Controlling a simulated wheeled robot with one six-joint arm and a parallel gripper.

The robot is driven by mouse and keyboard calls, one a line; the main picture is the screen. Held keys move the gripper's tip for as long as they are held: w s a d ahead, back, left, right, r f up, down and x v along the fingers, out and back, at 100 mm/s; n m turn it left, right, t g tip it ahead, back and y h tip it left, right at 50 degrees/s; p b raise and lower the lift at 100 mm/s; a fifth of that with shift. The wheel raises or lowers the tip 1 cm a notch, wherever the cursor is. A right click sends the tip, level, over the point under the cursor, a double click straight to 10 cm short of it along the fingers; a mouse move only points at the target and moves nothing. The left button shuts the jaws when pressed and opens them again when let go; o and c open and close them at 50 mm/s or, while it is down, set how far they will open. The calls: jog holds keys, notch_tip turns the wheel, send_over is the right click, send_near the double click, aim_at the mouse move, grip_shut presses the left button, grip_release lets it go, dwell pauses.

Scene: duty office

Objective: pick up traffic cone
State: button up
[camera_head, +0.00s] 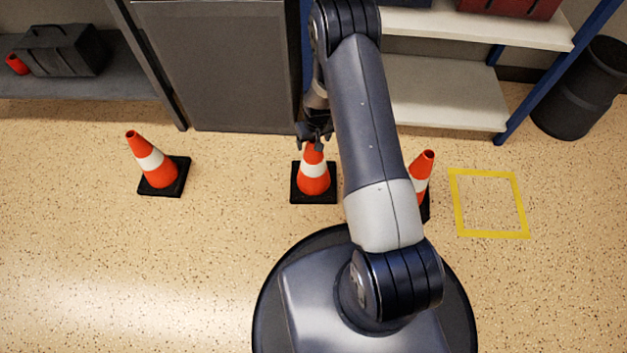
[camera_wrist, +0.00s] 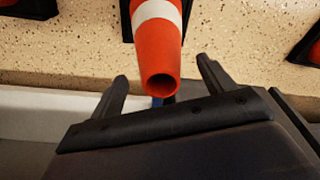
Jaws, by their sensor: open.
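Three orange cones with white bands and black square bases stand on the floor. The middle cone (camera_head: 313,179) is upright, with my gripper (camera_head: 314,139) right at its top. In the wrist view this cone's open tip (camera_wrist: 160,84) sits between the two spread fingers of my gripper (camera_wrist: 163,88), with a gap on each side. My gripper is open and holds nothing. The left cone (camera_head: 153,163) stands apart. The right cone (camera_head: 423,172) is partly hidden behind my arm.
A yellow square outline (camera_head: 490,237) is marked on the floor at the right, empty inside. A grey cabinet (camera_head: 228,65) and a shelf unit (camera_head: 450,93) stand behind the cones. A black bin (camera_head: 582,90) is at the far right.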

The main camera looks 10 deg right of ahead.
aim_at(314, 164)
notch_tip(314, 164, down, 3)
jog(key=shift+w+r+b, duration=0.1)
jog(key=shift+w+b, duration=0.05)
jog(key=shift+b, duration=0.2)
grip_shut()
dwell(0.6)
